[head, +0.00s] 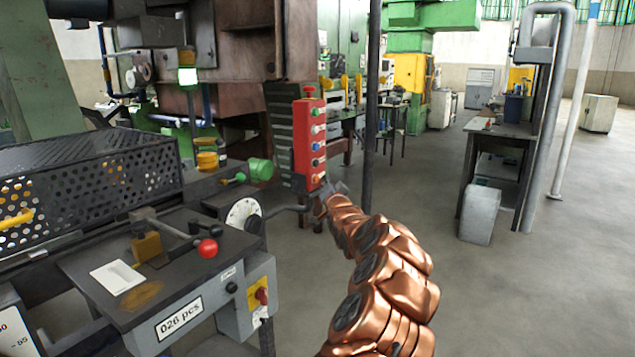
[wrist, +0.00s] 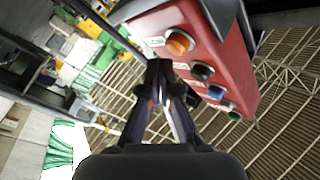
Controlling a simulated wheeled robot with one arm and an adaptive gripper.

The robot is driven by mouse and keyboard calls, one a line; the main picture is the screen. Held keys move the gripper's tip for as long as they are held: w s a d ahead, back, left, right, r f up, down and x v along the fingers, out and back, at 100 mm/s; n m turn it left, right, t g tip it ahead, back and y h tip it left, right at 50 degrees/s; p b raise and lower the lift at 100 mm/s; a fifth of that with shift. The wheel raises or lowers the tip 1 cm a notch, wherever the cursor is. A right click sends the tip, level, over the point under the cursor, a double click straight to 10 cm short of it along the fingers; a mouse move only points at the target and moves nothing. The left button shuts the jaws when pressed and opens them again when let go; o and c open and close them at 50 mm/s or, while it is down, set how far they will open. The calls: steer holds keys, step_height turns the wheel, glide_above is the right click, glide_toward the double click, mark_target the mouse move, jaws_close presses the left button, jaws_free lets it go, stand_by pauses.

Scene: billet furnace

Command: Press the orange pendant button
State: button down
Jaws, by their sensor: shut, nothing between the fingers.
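The red pendant (head: 304,150) hangs upright in the head view, with a column of coloured buttons. Its orange button (head: 316,179) is the lowest one, just by my gripper (head: 331,190). In the wrist view the pendant (wrist: 235,55) fills the upper right, and the orange button (wrist: 180,42) is in plain sight. My gripper (wrist: 160,72) is shut and empty. Its fingertips appear just below and left of the orange button in that view. I cannot tell the remaining gap in depth.
A black button (wrist: 202,71) is beside the orange one, close to the fingers. A dark vertical post (head: 372,100) stands right of the pendant. A machine console with a red knob (head: 207,248) is at lower left.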

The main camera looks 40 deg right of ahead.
steer(key=shift+s, duration=0.1)
steer(key=shift+s+d+b, duration=0.15)
steer(key=shift+s+d, duration=0.1)
steer(key=shift+s, duration=0.55)
steer(key=shift+s+d+b, duration=0.15)
steer(key=shift+s+d, duration=0.1)
steer(key=shift+s, duration=0.55)
steer(key=shift+s+d+b, duration=0.15)
steer(key=shift+s+d, duration=0.1)
steer(key=shift+s, duration=0.55)
